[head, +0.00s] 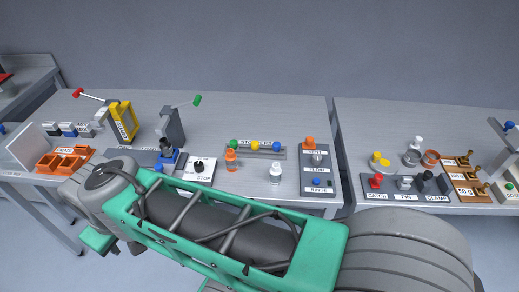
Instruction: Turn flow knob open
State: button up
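The flow knob (317,159) is a small grey knob above the FLOW label. It sits on a dark panel (333,172) near the right end of the left table. Which way the knob is turned is too small to tell. An orange vent knob (309,142) stands just behind it, and a blue rinse button (316,182) is in front. My green and grey arm crosses the foreground below the panel, its far joint at the left. My gripper cannot be made out in the head view. Nothing of mine is seen touching the flow knob.
Left of the panel stand a white-capped bottle (275,173), an orange bottle (231,160) and a rack (256,151) with coloured knobs. A STOP panel (201,170) is further left. The right table (400,116) holds more knobs and jars, across a gap.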

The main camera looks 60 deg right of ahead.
aim_at(317, 158)
jog(key=u, duration=0.55)
jog(key=k, duration=0.9)
jog(key=z, duration=0.9)
jog(key=i, duration=0.95)
jog(key=u, duration=0.05)
